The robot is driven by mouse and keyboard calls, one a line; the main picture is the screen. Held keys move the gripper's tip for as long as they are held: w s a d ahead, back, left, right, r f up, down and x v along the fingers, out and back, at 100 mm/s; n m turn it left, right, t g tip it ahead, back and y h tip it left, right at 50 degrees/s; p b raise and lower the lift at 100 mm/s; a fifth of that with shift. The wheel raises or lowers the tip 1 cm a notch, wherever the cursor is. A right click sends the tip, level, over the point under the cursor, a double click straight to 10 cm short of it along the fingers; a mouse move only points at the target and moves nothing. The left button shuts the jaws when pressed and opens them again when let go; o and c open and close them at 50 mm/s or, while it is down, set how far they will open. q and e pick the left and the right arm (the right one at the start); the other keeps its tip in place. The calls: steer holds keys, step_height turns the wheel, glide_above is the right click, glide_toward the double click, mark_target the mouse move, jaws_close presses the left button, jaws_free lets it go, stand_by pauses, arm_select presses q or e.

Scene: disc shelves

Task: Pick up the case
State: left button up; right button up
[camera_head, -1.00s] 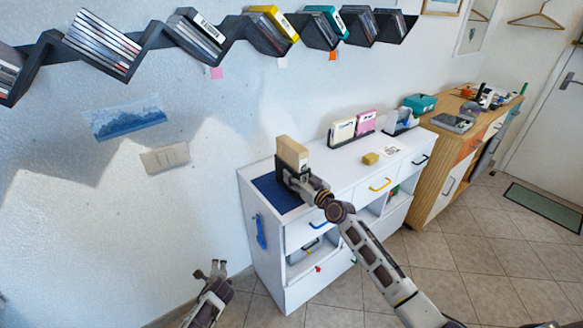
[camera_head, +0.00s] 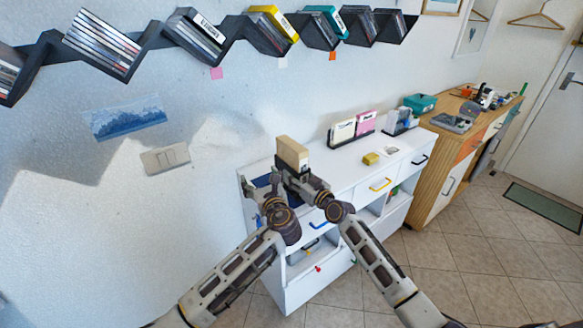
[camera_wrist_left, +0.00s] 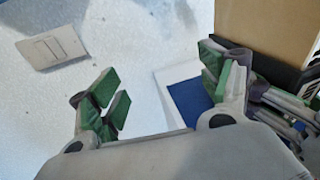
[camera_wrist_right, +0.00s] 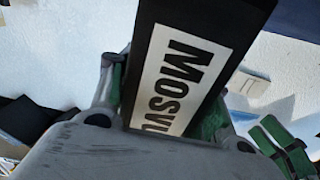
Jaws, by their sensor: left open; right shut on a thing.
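A case (camera_head: 292,153), tan on one face with a dark lower part, is upright above the left end of the white cabinet. In the right wrist view the case (camera_wrist_right: 185,65) shows a black spine and a white label reading "Mosvu". My right gripper (camera_head: 290,177) is shut on its lower part, with green pads at both sides. My left gripper (camera_head: 262,190) is open and empty, just left of the case. In the left wrist view its spread fingers (camera_wrist_left: 160,95) have nothing between them, and the case (camera_wrist_left: 275,28) is at upper right.
The white cabinet (camera_head: 345,160) has a blue mat (camera_wrist_left: 188,103) on its left end, partly hidden by my grippers. A zigzag wall shelf (camera_head: 150,38) holds several discs above.

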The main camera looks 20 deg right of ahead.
mark_target(298, 159)
arm_select(q)
steer(key=s+d+r+m+h, duration=0.1)
steer(key=s+d+r, duration=0.1)
steer(key=d, duration=0.4)
steer(key=s+d+r+m+t+h, duration=0.1)
steer(key=s+d+r, duration=0.2)
steer(key=d, duration=0.3)
steer(key=shift+s+m+h, duration=0.4)
steer(key=shift+s, duration=0.5)
steer(key=shift+w+d, duration=0.1)
steer(key=shift+w+d+f, duration=0.1)
steer(key=shift+w+d, duration=0.05)
steer(key=shift+w, duration=3)
steer(key=shift+w+d, duration=0.1)
steer(key=shift+w, duration=2.7)
jaws_close()
